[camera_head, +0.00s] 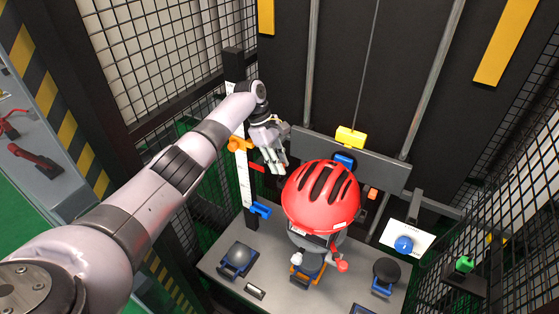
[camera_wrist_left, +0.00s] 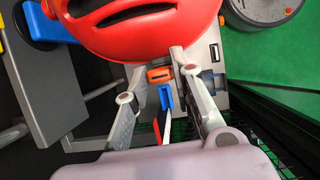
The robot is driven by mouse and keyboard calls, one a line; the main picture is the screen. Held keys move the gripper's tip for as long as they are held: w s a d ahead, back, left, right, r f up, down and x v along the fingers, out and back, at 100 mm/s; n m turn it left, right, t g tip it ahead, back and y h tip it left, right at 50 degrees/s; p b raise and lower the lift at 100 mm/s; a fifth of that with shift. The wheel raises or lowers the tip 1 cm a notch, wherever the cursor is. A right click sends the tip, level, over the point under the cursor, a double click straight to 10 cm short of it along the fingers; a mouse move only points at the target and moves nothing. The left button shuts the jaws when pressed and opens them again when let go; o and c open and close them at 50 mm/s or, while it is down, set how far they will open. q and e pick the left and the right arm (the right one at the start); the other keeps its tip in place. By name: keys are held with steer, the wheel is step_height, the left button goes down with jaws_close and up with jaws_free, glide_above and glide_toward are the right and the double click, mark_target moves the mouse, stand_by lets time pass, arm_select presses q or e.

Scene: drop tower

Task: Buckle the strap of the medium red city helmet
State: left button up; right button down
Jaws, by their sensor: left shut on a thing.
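The red helmet (camera_head: 320,195) with dark vents sits on a grey headform (camera_head: 318,240) above the grey table. It fills the top of the left wrist view (camera_wrist_left: 145,35). My left gripper (camera_head: 276,166) is at the helmet's back left edge in the head view. In the left wrist view its two fingers (camera_wrist_left: 157,62) reach the helmet's lower edge, a little apart. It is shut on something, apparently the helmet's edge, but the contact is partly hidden. I cannot make out the chin strap or its buckle. My right gripper is not in view.
A white ruler post (camera_head: 243,180) with orange and blue clips stands left of the helmet. A grey crossbeam (camera_head: 375,168) is behind. Mesh walls close both sides.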

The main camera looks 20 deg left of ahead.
arm_select(q)
steer(key=shift+f, duration=0.1)
steer(key=shift+f, duration=0.2)
steer(key=shift+f+b, duration=0.65)
steer(key=shift+f, duration=0.6)
steer(key=shift+f, duration=0.15)
steer(key=o, duration=0.8)
steer(key=shift+o, duration=0.2)
steer(key=v, duration=1.2)
